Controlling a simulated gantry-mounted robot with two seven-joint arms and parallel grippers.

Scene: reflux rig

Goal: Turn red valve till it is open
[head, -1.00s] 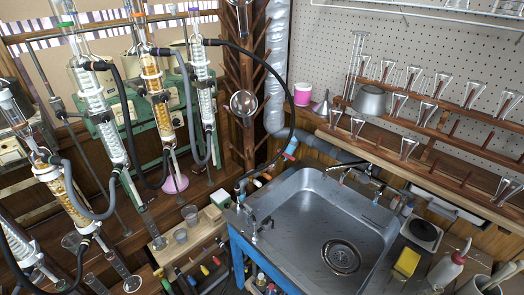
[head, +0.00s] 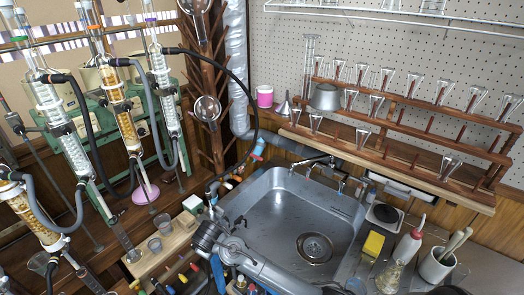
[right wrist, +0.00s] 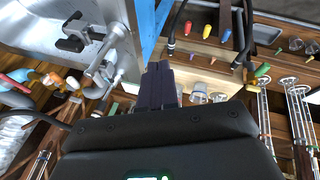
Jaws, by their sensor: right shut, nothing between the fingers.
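A small red handle (right wrist: 187,28) shows in the right wrist view, in a row with other coloured handles beside the blue sink frame. A red handle (head: 195,267) also shows in the head view, left of my arm. I cannot tell for sure that this is the red valve, nor whether it is open. My right gripper (right wrist: 158,68) has its dark fingers together and empty, apart from the red handle, close to the sink's blue frame. In the head view my right arm crosses the sink's front-left edge and its fingers are hidden. My left gripper is out of view.
The metal sink (head: 285,205) with chrome taps lies right of my right wrist. Glass beakers (head: 155,244) stand on a wooden block at left. Glass condensers (head: 65,125) with black hoses fill the left side. A yellow sponge (head: 374,243) lies at right.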

